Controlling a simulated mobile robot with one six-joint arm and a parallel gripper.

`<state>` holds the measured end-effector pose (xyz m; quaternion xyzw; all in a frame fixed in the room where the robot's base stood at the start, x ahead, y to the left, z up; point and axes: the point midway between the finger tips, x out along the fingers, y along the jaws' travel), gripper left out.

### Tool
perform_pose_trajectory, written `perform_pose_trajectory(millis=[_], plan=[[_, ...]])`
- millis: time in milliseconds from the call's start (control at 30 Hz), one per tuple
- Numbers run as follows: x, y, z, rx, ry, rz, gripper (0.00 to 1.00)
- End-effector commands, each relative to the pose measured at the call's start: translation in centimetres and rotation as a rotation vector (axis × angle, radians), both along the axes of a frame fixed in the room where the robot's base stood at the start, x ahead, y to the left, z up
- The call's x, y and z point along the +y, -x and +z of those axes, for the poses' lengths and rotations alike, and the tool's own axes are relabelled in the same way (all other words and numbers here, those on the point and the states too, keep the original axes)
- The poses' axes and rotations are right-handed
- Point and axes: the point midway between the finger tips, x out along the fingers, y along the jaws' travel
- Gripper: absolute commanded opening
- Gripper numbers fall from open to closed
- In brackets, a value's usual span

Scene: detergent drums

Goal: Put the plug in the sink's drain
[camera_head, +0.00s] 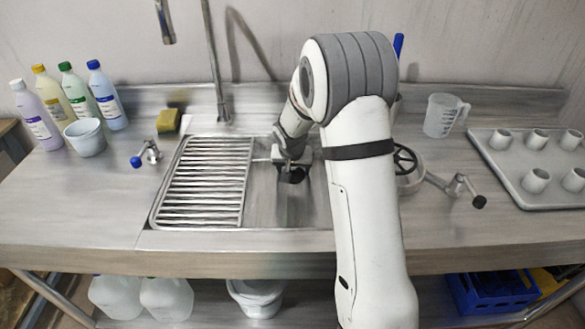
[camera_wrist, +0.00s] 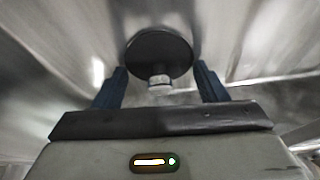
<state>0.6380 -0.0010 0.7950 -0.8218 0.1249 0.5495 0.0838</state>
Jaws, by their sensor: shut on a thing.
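The plug (camera_wrist: 158,52) is a black disc with a small pale knob in the wrist view. It sits between the two dark blue fingers of my gripper (camera_wrist: 160,72), which is shut on it. In the head view my gripper (camera_head: 291,170) is in the open part of the sink (camera_head: 265,212), just right of the rack. A dark shape at its tip there is the plug (camera_head: 292,177). My arm hides the right part of the sink. I cannot make out the drain in either view.
A slatted rack (camera_head: 200,185) covers the sink's left side. A tap pipe (camera_head: 215,70) rises behind. Several bottles (camera_head: 75,95), a white tub (camera_head: 86,137) and a sponge (camera_head: 168,121) stand left. A jug (camera_head: 442,115) and a tray (camera_head: 510,187) of cups are right.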

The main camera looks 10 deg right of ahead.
Motion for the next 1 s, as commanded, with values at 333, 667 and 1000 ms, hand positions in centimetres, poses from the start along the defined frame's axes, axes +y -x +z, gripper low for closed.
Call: perform_pose_trajectory(millis=[333,667,1000], plan=[[0.0,0.0,0.0,0.000,0.000,0.000,0.90],[0.1,0.1,0.5,-0.002,0.000,0.000,0.91],[0.7,2.1,5.5,-0.003,0.000,0.001,0.91]])
